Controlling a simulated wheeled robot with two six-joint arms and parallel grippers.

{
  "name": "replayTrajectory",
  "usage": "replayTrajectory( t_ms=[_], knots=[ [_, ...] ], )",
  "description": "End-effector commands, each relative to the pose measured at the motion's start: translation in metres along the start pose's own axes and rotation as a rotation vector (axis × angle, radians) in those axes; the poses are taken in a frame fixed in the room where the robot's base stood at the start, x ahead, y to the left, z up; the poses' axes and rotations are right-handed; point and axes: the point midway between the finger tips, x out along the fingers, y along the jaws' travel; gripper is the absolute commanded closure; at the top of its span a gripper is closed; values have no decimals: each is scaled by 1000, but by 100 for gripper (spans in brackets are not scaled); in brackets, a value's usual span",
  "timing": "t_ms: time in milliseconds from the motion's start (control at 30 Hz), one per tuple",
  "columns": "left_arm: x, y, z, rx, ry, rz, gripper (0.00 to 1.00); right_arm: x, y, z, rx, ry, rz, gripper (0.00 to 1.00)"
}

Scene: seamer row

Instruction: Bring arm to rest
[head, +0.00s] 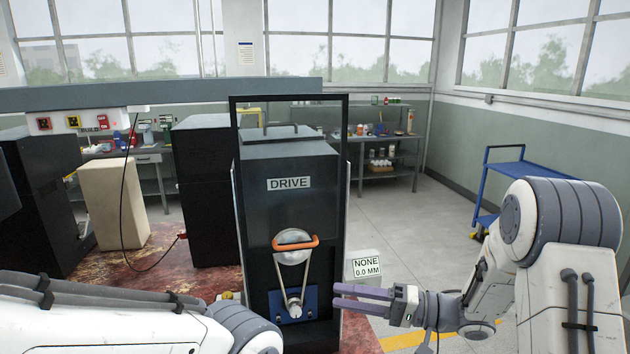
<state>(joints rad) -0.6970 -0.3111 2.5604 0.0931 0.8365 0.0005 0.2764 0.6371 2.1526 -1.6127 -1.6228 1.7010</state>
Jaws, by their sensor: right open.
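My right arm comes in from the right, and its gripper (350,298) is open beside the right edge of a dark cabinet labelled DRIVE (289,184). Its fingers point left, and nothing shows between them. The cabinet front has an orange handle (296,243) at a round pulley (293,255), with a belt running down to a small shaft on a blue plate (280,303). The gripper is right of the blue plate; whether it touches the cabinet I cannot tell. My left arm shows at the lower left, with its gripper out of view.
A sign reading NONE 0.0 MM (367,267) stands right of the cabinet. A blue cart (527,168) is at the right. Grey shelving (416,150) stands at the back. A beige box (112,204) and dark cabinets are at the left. Grey floor between cabinet and cart is open.

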Motion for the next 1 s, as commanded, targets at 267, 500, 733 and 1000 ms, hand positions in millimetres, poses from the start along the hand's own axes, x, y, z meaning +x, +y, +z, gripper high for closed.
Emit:
replayTrajectory(
  t_ms=[267,500,733,1000],
  knots=[
    [0,0,0,0,0,0,100,30,10,-13,-156,55,139,55],
    [0,0,0,0,0,0,100,52,21,-33,-360,137,353,55],
    [0,0,0,0,-1,0,100,61,24,-45,-602,205,705,55],
    [0,0,0,0,0,0,100,29,22,16,-703,44,1199,55]
  ],
)
